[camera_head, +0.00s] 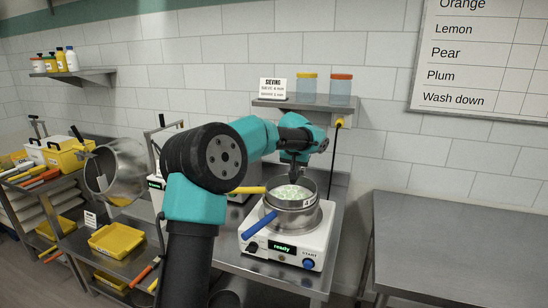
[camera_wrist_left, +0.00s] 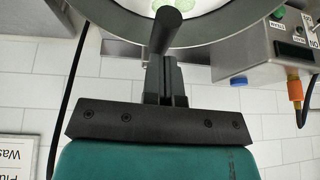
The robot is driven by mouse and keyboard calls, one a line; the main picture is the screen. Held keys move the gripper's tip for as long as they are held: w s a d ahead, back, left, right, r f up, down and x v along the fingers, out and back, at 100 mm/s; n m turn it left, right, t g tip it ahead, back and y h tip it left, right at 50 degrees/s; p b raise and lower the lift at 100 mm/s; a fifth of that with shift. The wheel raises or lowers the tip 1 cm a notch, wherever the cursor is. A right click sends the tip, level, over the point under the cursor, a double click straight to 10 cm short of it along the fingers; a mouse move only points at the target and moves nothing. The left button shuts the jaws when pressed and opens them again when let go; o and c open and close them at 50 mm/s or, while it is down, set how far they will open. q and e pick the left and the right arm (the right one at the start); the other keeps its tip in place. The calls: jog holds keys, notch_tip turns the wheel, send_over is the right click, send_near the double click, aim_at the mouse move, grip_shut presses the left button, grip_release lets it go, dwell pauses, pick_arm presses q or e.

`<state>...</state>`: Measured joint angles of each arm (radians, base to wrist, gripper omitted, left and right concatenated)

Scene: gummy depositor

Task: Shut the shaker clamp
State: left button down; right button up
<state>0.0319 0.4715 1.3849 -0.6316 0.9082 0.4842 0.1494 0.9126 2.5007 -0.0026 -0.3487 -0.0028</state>
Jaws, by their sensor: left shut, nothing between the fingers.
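The white shaker (camera_head: 285,250) stands on the steel bench, its display reading "ready". A round metal sieve (camera_head: 291,203) with pale green-white pieces in it sits on top; its rim also shows in the left wrist view (camera_wrist_left: 225,30). A yellow handle (camera_head: 248,189) and a blue handle (camera_head: 259,226) stick out to the left. I cannot tell which part is the clamp. My left gripper (camera_head: 293,177) is shut and empty, above the sieve's back edge. In the left wrist view a dark rounded bar (camera_wrist_left: 168,32) overlaps the sieve beyond the fingers. My right gripper is not in view.
A wall shelf (camera_head: 300,103) with two lidded jars and a sign stands behind the gripper. A tilted metal drum (camera_head: 122,172) and yellow trays (camera_head: 118,240) are at left. The steel table (camera_head: 460,240) at right is bare. My forearm hides part of the bench.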

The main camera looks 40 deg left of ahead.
pick_arm(q)
jog(key=shift+s+f, duration=0.25)
jog(key=shift+f, duration=0.05)
jog(key=shift+w+d, duration=0.1)
jog(key=shift+d, duration=0.05)
jog(key=shift+r, duration=0.45)
jog(key=v, duration=1.2)
jog(key=shift+w+d+r, duration=0.25)
jog(key=shift+d+r, duration=0.05)
jog(key=shift+r, duration=0.2)
jog(key=shift+f, duration=0.15)
